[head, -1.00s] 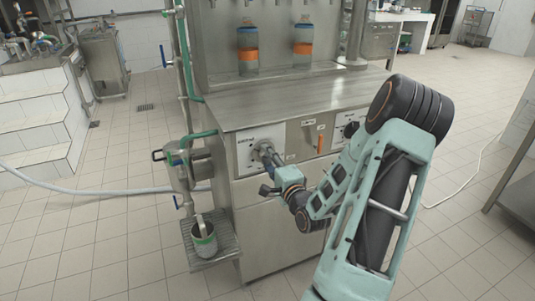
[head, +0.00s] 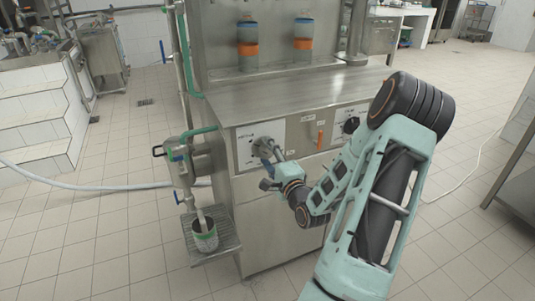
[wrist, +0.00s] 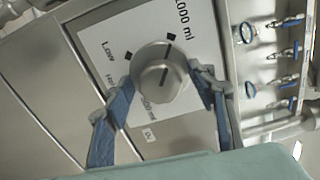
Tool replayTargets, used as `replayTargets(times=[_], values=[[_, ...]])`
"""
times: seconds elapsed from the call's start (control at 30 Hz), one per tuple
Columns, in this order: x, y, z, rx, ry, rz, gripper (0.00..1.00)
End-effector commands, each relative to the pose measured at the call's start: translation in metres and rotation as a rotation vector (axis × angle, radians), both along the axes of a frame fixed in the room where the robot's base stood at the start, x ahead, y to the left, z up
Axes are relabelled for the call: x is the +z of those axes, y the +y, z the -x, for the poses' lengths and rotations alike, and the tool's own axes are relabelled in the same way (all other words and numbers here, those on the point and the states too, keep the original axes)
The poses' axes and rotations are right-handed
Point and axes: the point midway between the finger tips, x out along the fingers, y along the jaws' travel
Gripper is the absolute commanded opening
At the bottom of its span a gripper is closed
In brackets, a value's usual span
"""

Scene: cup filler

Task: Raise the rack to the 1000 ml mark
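A round grey knob (wrist: 163,80) with a pointer line sits on a white dial plate (wrist: 118,28) marked "Low", "500 ml" and what reads as 1000 ml, partly cut off. The pointer line points up, towards the 1000 ml lettering. In the head view the plate (head: 245,152) is at the machine's front left. My gripper (wrist: 165,88) has one finger on each side of the knob, close to its edges; it is unclear if they press on it. In the head view my gripper (head: 266,152) covers the knob. I cannot make out the rack clearly.
Two bottles with orange bands, left (head: 247,47) and right (head: 303,42), stand on the steel machine. A second black knob (head: 350,125) and an orange handle (head: 320,139) are to the right. A bucket (head: 204,236) stands on a side shelf. Pipes (head: 183,90) run along the left.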

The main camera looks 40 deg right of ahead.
Motion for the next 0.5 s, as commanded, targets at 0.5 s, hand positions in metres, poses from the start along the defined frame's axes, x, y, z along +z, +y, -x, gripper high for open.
replayTargets(times=[0.5], values=[[0.000,0.011,0.052,-0.004,0.002,-0.001,0.51]])
